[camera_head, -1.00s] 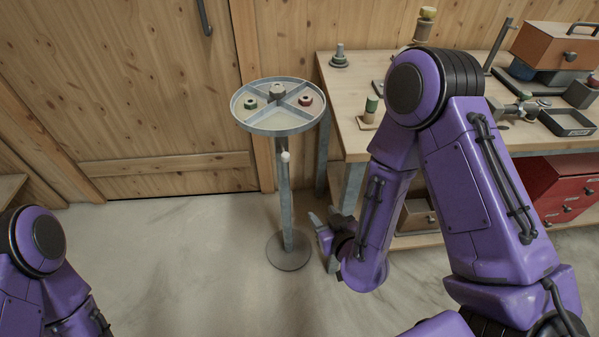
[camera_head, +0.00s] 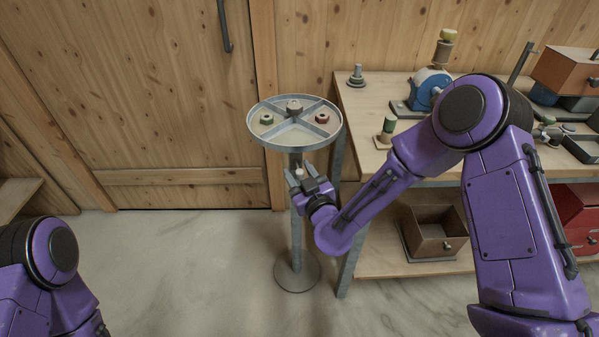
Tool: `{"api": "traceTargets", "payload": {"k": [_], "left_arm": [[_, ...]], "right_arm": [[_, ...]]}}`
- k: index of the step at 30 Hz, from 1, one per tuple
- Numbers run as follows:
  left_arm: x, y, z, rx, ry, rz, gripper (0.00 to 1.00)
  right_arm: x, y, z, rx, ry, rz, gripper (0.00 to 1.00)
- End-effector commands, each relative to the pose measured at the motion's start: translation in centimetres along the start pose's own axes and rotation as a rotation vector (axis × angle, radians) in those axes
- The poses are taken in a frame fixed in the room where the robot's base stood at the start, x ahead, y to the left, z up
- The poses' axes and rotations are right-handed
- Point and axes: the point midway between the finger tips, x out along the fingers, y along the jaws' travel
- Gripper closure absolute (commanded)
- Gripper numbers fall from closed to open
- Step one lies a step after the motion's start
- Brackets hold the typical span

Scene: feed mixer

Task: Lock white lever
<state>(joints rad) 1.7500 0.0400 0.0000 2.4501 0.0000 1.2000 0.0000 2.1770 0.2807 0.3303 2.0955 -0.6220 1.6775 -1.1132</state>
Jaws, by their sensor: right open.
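The white lever (camera_head: 300,173) shows as a small pale knob on the post of the feed mixer stand, just under its tray. My right gripper (camera_head: 302,178) is open at the post, with its fingers pointing up and to the left around or just in front of the white knob. I cannot tell whether the fingers touch it. The round metal tray (camera_head: 262,135) on top is divided into sections and holds a green-ringed piece and a red-ringed piece. My left arm shows at the lower left, but its gripper is out of view.
A wooden workbench (camera_head: 370,100) stands to the right, with a blue machine (camera_head: 427,88) and a green-topped piece (camera_head: 387,130) on it. A box (camera_head: 435,232) sits on its lower shelf. A wooden door (camera_head: 130,90) is behind. The floor (camera_head: 180,260) at the left is clear.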

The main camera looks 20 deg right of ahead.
Motion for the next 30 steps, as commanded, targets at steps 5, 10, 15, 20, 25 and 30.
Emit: {"api": "traceTargets", "payload": {"k": [5, 10, 15, 20, 25, 30], "left_arm": [[0.0, 0.0, 0.0, 0.0, 0.0, 0.0, 0.27], [0.0, 0.0, 0.0, 0.0, 0.0, 0.0, 0.27], [0.5, 0.0, 0.2, 0.0, 0.0, 0.0, 0.27], [1.6, 0.1, 0.6, 0.0, 0.0, 0.0, 0.27], [2.1, 0.2, 0.9, 0.0, 0.0, 0.0, 0.27], [2.2, 0.2, 0.9, 0.0, 0.0, 0.0, 0.27]], "right_arm": [[0.0, 0.0, 0.0, 0.0, 0.0, 0.0, 0.79], [0.0, 0.0, 0.0, 0.0, 0.0, -0.001, 1.0], [0.0, 0.7, 0.2, -0.005, 0.023, -0.092, 1.0], [0.0, 1.7, 0.6, -0.004, 0.06, -0.277, 1.0], [0.1, 2.4, 0.6, -0.001, 0.084, -0.406, 1.0], [0.1, 2.6, 0.5, 0.0, 0.087, -0.445, 1.0]]}}
